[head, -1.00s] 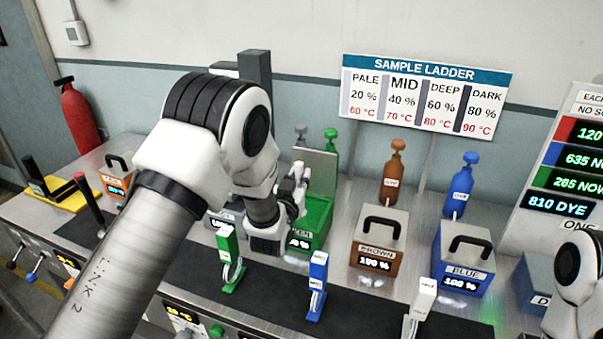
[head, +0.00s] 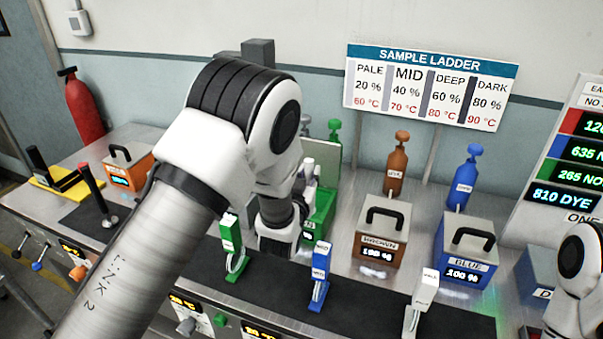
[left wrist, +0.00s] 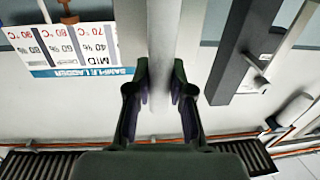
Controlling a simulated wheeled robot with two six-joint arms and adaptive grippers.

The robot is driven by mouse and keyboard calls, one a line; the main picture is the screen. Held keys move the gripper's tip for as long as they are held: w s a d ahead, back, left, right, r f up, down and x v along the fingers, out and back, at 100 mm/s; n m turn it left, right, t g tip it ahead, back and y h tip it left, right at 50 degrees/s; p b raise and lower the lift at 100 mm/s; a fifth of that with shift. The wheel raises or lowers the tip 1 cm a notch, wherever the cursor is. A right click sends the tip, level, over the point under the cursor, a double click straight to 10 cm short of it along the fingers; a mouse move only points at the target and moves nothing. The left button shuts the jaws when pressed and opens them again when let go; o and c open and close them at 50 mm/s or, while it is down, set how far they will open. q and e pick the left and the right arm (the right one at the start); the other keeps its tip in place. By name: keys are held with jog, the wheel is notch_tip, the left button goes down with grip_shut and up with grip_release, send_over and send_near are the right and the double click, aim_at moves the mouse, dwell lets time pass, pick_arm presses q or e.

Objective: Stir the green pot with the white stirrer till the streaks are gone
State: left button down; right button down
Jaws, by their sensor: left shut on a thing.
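The green pot (head: 322,212) stands on the bench behind my left arm, its grey lid (head: 328,158) raised at the back. My left gripper (head: 304,188) is at the pot's left side, partly hidden by my own wrist. It is shut on a pale upright bar, seemingly the white stirrer (head: 308,166). In the left wrist view the stirrer (left wrist: 166,55) stands between the two dark fingers (left wrist: 160,100). The stirrer's lower end and the liquid in the pot are hidden, so I cannot see any streaks. My right gripper is out of view.
A brown pot (head: 380,232) and a blue pot (head: 466,252) stand to the right. Green (head: 231,240), blue (head: 320,272) and white (head: 421,300) tagged pieces stand on the dark front strip. An orange box (head: 127,168) is at the left.

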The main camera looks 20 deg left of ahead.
pick_arm(q)
jog(key=shift+d, duration=0.45)
jog(key=shift+a, duration=0.1)
jog(key=shift+w+a+b, duration=0.45)
jog(key=shift+w, duration=0.35)
jog(key=shift+w+a, duration=0.3)
jog(key=shift+w, duration=0.2)
notch_tip(320, 180, up, 10)
jog(key=p, duration=0.5)
jog(key=shift+f, duration=0.2)
